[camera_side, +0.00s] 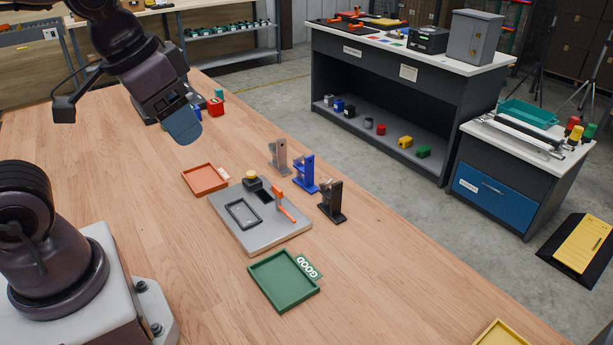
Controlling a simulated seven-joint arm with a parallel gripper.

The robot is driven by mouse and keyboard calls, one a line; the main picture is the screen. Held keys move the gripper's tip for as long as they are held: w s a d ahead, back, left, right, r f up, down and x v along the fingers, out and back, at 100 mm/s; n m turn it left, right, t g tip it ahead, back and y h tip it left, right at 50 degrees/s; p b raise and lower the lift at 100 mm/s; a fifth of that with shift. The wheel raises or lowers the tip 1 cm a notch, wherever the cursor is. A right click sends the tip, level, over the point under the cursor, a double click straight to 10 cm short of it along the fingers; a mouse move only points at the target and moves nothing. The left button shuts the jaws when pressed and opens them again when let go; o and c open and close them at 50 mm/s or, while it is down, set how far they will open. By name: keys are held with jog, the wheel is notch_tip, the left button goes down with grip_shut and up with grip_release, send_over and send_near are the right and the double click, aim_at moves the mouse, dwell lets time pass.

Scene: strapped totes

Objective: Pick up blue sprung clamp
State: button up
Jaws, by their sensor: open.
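The blue sprung clamp (304,174) stands upright on the wooden table, in the middle of a row of three clamps. A grey clamp (278,158) stands behind it to the left, and a black clamp (331,203) stands in front of it to the right. My gripper (184,128) is high at the upper left, well apart from the blue clamp. It is open, with its blue-grey fingertip part pointing down; nothing shows between the fingers.
A grey fixture plate (258,235) with an orange lever (286,206) lies left of the clamps. An orange-red tray (205,180) and a green tray (284,281) flank it. Small coloured blocks, including a red one (215,107), sit behind my gripper.

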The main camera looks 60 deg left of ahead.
jog(key=w+a+f+n+g, duration=0.2)
jog(key=w+a, duration=0.1)
jog(key=w, duration=0.4)
jog(key=w+a+f+n+g, duration=0.1)
jog(key=w+a+f+n, duration=0.1)
jog(key=w, duration=0.5)
jog(key=n+g, duration=0.1)
jog(key=n, duration=1.3)
send_over(309, 185)
jog(key=f, duration=2.4)
jog(key=shift+w+a, duration=0.2)
jog(key=shift+a, duration=0.2)
jog(key=shift+r, duration=0.1)
grip_shut()
